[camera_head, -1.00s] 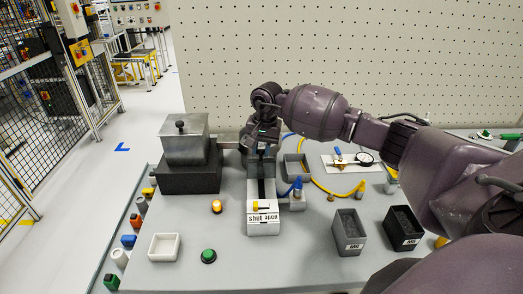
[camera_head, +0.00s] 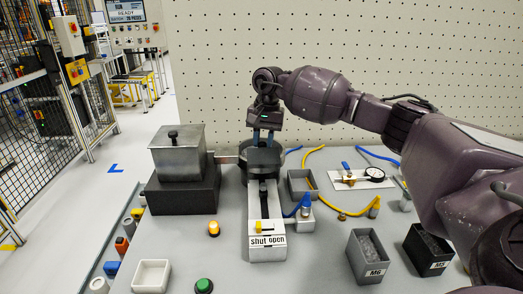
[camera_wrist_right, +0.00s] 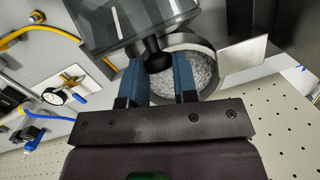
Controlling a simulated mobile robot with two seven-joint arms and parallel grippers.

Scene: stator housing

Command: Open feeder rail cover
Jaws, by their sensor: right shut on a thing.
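The feeder rail (camera_head: 252,212) runs toward me from the round dark feeder bowl (camera_head: 279,160). Its front block (camera_head: 267,252) reads "shut open" and has a yellow piece on top. My right gripper (camera_head: 263,137) points down at the bowl end of the rail. In the right wrist view, the blue fingers (camera_wrist_right: 160,84) are shut on a black knob (camera_wrist_right: 157,62). A dark, glossy see-through panel (camera_wrist_right: 135,22), seemingly the rail cover, adjoins the knob. Pale grains show in the bowl behind the fingers. I cannot tell how far the cover is raised. My left gripper is not in view.
A metal hopper (camera_head: 180,158) on a black block (camera_head: 182,194) stands left. A grey bin (camera_head: 301,186), blue-handled valve (camera_head: 305,205), yellow hose and gauge plate (camera_head: 350,182) are right. Bins (camera_head: 368,257) (camera_head: 428,252) stand front right. A perforated wall (camera_head: 360,60) closes the back.

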